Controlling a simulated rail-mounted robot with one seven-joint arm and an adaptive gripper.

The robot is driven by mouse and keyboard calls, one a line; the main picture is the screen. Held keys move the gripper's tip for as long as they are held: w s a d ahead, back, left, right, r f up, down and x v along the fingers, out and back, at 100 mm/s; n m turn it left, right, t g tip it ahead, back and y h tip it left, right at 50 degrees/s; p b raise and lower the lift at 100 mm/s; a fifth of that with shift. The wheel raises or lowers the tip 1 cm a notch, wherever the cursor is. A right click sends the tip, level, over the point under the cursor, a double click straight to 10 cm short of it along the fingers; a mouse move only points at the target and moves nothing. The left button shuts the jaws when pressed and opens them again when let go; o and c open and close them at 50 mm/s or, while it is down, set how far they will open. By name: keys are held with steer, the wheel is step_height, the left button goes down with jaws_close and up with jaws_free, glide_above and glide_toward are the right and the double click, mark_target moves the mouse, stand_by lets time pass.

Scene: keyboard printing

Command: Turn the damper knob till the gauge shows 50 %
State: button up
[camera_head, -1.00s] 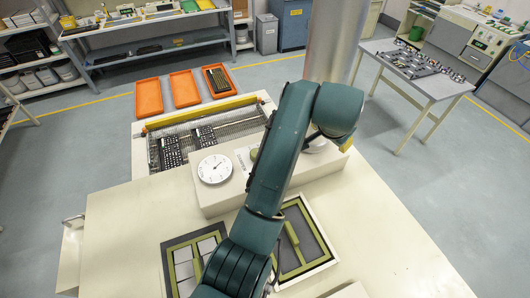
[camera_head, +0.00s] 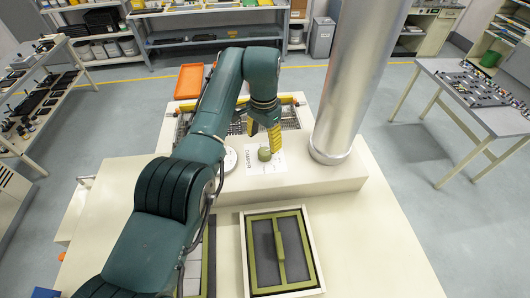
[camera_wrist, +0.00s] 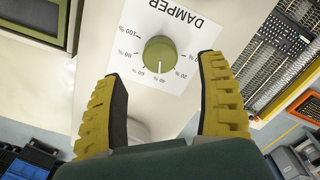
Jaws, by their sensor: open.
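The olive-green damper knob (camera_head: 265,154) sits on a white label marked DAMPER on top of the cream machine housing. In the wrist view the knob (camera_wrist: 158,50) has a pale pointer line, which points close to the 40 mark. My gripper (camera_head: 263,134) is just above the knob in the head view. In the wrist view my gripper (camera_wrist: 163,72) is open, with one yellow finger on each side of the knob and gaps between. The round white gauge (camera_head: 230,158) is left of the knob, mostly hidden by my arm, so its reading cannot be seen.
A framed screen tray (camera_head: 247,262) lies in front of the housing, with another partly hidden by my arm. Keyboard racks lie behind the housing, and an orange tray (camera_head: 188,82) is farther back. A table with small parts (camera_head: 430,68) stands at the right.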

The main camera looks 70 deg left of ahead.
mark_target(264, 152)
step_height(264, 152, down, 6)
steer(key=shift+f+p, duration=0.15)
steer(key=shift+p, duration=0.2)
steer(key=shift+c, duration=0.4)
steer(key=c, duration=1.2)
